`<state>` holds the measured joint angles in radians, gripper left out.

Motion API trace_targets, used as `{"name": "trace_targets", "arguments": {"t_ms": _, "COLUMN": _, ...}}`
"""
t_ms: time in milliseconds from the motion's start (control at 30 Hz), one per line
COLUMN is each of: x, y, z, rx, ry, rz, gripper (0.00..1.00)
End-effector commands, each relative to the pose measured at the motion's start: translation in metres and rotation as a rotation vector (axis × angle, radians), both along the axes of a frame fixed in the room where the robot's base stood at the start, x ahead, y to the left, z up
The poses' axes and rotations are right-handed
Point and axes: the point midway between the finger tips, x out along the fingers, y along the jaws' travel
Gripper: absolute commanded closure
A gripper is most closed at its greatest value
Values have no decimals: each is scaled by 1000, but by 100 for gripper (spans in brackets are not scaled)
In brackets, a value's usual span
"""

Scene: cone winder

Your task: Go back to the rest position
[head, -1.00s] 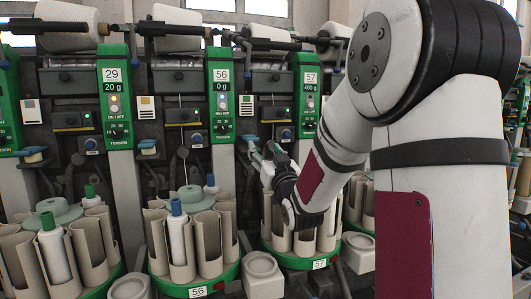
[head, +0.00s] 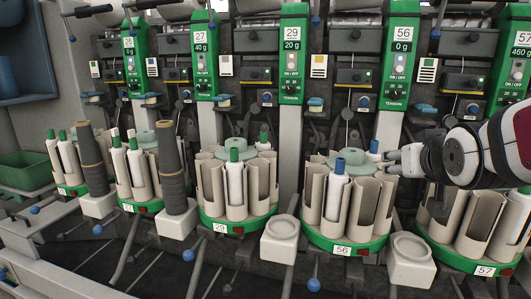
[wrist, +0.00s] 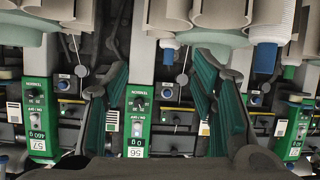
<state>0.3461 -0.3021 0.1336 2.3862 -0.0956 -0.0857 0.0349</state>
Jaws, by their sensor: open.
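My gripper (head: 398,160) is at the right of the head view, beside the upper right of the number 56 carousel (head: 345,243). In the wrist view, which appears upside down, its two green-padded fingers (wrist: 160,85) are spread apart with nothing between them. Behind them are the number 56 green panel (wrist: 136,115) and the number 57 panel (wrist: 40,120). Whether the fingers touch anything is not clear. My arm comes in from the right edge of the head view.
Two tall dark grey cones (head: 172,160) stand on white blocks at left. A green bin (head: 25,172) is at the far left.

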Motion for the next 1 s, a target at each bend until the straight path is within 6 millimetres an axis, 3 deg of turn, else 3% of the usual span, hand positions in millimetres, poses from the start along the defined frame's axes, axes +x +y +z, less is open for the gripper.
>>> {"name": "trace_targets", "arguments": {"t_ms": 200, "x": -91, "y": 48, "z": -27, "rx": 62, "ry": 272, "rz": 49, "gripper": 48}}
{"name": "trace_targets", "arguments": {"t_ms": 500, "x": -211, "y": 88, "z": -63, "rx": 139, "ry": 587, "rz": 140, "gripper": 48}}
{"name": "trace_targets", "arguments": {"t_ms": 800, "x": -303, "y": 93, "z": -103, "rx": 189, "ry": 940, "rz": 110, "gripper": 48}}
{"name": "trace_targets", "arguments": {"t_ms": 967, "x": -349, "y": 93, "z": -114, "rx": 209, "ry": 1116, "rz": 82, "gripper": 48}}
{"name": "trace_targets", "arguments": {"t_ms": 1000, "x": -348, "y": 93, "z": -105, "rx": 209, "ry": 1113, "rz": 83, "gripper": 48}}
